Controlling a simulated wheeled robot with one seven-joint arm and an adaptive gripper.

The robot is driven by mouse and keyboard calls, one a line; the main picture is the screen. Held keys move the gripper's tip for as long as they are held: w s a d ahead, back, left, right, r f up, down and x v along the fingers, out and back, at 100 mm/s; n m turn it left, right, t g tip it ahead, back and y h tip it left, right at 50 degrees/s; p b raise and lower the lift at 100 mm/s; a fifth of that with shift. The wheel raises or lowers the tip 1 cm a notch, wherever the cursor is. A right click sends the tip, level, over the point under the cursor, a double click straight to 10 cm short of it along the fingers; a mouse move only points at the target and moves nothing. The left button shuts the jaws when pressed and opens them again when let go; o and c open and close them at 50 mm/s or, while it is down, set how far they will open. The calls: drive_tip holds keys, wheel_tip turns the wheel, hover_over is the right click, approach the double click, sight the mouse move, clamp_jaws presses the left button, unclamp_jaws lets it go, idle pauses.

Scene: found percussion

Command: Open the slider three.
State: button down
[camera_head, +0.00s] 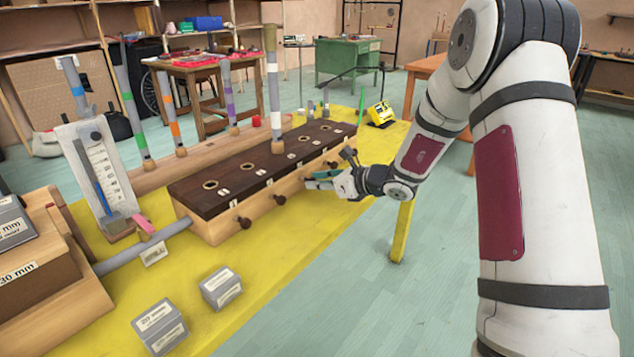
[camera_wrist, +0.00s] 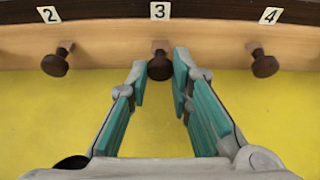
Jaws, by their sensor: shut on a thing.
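The long wooden box (camera_head: 213,229) has a dark top with round holes and a row of dark knobs along its front. In the wrist view, the slider three knob (camera_wrist: 160,69) is under the label 3, between the knobs marked 2 (camera_wrist: 55,64) and 4 (camera_wrist: 264,65). It stands out from the front about as far as its neighbours. My gripper (camera_wrist: 160,78) is shut on the slider three knob, with teal pads at its two sides. In the head view my gripper (camera_head: 325,181) is at the box front and hides that knob.
The box stands on a yellow tabletop (camera_head: 255,290). Grey labelled blocks (camera_head: 220,288) sit at the front. A grey tube (camera_head: 150,245) joins the box's left end. Upright pipes with coloured bands (camera_head: 273,90) stand behind and above the box. The yellow surface before the knobs is clear.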

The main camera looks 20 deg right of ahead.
drive_tip(key=shift+s+d, duration=0.75)
drive_tip(key=shift+s, duration=0.2)
drive_tip(key=c, duration=1.4)
unclamp_jaws()
drive_tip(key=v, duration=1.2)
